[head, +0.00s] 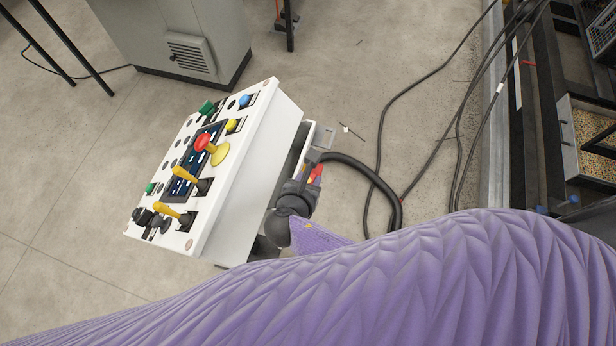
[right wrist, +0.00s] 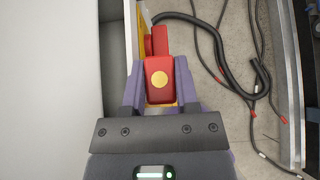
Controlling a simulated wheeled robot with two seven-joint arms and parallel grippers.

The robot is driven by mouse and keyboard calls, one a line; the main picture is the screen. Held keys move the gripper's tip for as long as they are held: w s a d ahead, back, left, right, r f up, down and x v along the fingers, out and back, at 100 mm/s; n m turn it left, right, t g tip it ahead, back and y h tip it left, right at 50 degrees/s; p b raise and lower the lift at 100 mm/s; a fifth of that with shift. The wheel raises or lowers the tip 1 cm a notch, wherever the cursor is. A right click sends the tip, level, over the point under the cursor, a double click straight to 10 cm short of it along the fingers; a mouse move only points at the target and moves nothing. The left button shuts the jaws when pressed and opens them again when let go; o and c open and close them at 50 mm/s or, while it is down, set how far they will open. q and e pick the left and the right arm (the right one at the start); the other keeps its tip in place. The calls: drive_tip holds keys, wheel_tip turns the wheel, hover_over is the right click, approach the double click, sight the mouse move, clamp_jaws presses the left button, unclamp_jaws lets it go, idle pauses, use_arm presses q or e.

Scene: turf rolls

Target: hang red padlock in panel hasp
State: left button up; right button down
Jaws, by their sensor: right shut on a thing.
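The red padlock (head: 316,172) is at the right side of the white control panel in the head view, mostly covered by my gripper. My right gripper (head: 309,174) is shut on it. In the right wrist view, the red padlock (right wrist: 159,95) with its round yellow spot sits between the purple fingers of my right gripper (right wrist: 158,85). More red shows just beyond it, beside a thin yellow strip (right wrist: 147,25). A grey metal bracket (head: 326,137) sticks out at the panel's side; I cannot tell if the padlock touches it. My left gripper is not in view.
The white control panel (head: 240,185) carries buttons, yellow levers and a red knob. A thick black hose (head: 375,178) curves from near the gripper across the floor. Cables and a dark rack with a bin (head: 566,150) lie right. A grey cabinet (head: 215,25) stands behind.

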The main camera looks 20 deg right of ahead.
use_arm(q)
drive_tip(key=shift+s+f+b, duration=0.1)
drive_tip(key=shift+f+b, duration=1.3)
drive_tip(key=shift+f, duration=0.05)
use_arm(e)
drive_tip(key=shift+w+a+f, duration=0.1)
drive_tip(key=shift+f, duration=0.7)
drive_tip(key=shift+w+a+f, duration=0.1)
drive_tip(key=shift+f, duration=0.65)
